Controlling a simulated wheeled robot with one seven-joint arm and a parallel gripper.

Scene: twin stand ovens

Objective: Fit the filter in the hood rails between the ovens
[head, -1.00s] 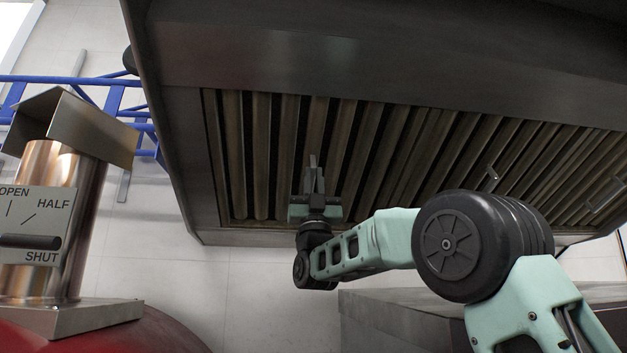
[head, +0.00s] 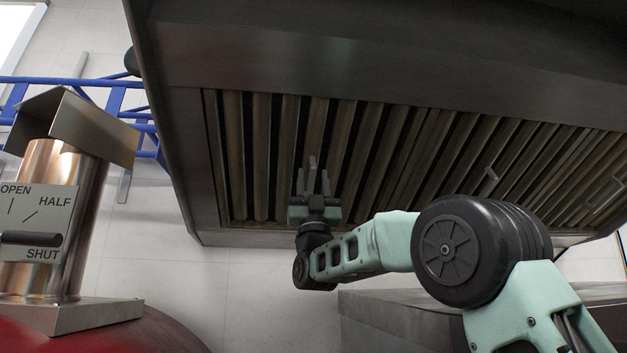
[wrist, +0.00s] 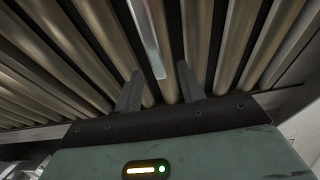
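The filter (head: 263,150) is a panel of slanted metal slats at the left end of the hood's underside, and its slats also fill the wrist view (wrist: 90,60). It appears to lie within the hood frame; I cannot tell how its edges sit in the rails. Its pale bar handle (wrist: 147,38) hangs between my fingers, with a gap on both sides in the wrist view. My gripper (head: 313,182) is open, pointing up under the filter. My wrist hides part of the lower rail (head: 255,237).
The steel hood (head: 300,55) spans overhead, with more slatted panels and handles (head: 487,181) to the right. A copper flue (head: 55,165) with an OPEN/HALF/SHUT plate (head: 38,215) stands at left above a red dome (head: 130,335). A blue ladder (head: 70,80) is behind. A dark block (head: 385,308) sits below the hood.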

